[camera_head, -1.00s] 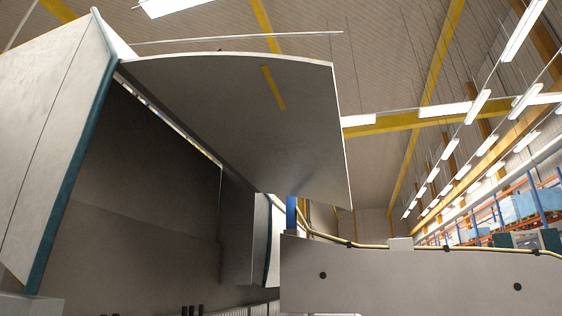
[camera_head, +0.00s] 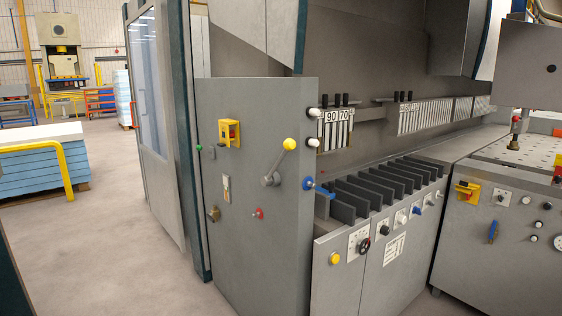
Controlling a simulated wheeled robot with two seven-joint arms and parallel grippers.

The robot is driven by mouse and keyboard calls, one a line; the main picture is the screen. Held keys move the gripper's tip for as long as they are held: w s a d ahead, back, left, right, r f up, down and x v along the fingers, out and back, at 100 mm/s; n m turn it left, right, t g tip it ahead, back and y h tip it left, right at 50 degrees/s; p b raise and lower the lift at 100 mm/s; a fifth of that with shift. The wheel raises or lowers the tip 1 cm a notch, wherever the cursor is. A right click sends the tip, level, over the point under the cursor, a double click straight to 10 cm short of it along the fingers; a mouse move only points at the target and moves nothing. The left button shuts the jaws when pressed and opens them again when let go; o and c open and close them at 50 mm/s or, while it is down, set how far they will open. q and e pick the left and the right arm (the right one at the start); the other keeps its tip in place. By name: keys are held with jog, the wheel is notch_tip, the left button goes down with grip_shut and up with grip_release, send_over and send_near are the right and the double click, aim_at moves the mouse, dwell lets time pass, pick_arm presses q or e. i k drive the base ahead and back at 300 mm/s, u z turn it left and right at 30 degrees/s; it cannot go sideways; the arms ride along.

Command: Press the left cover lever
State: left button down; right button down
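A lever (camera_head: 278,163) with a yellow ball knob sits on the grey side cabinet (camera_head: 240,260) of the machine, near the middle of the view. Its arm slants up to the right from a round grey hub. It is the only large lever on this cabinet; I cannot tell for sure whether it is the left cover lever. A smaller blue lever (camera_head: 493,231) is on the right-hand cabinet front. Neither of my grippers is in view.
A yellow switch box (camera_head: 229,133), a red knob (camera_head: 259,213) and a blue-knobbed handle (camera_head: 318,188) surround the lever. Black slotted plates (camera_head: 380,187) stand to the right. Clear floor (camera_head: 110,235) lies left of the machine, with a blue-and-white stack (camera_head: 40,165) beyond.

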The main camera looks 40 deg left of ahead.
aim_at(289, 144)
jog(key=k, duration=0.85)
jog(key=u, duration=0.7)
jog(key=i, duration=0.6)
jog(key=u, duration=0.7)
jog(key=i, duration=0.95)
jog(key=z, duration=0.7)
jog(key=i, duration=0.5)
jog(key=z, duration=0.55)
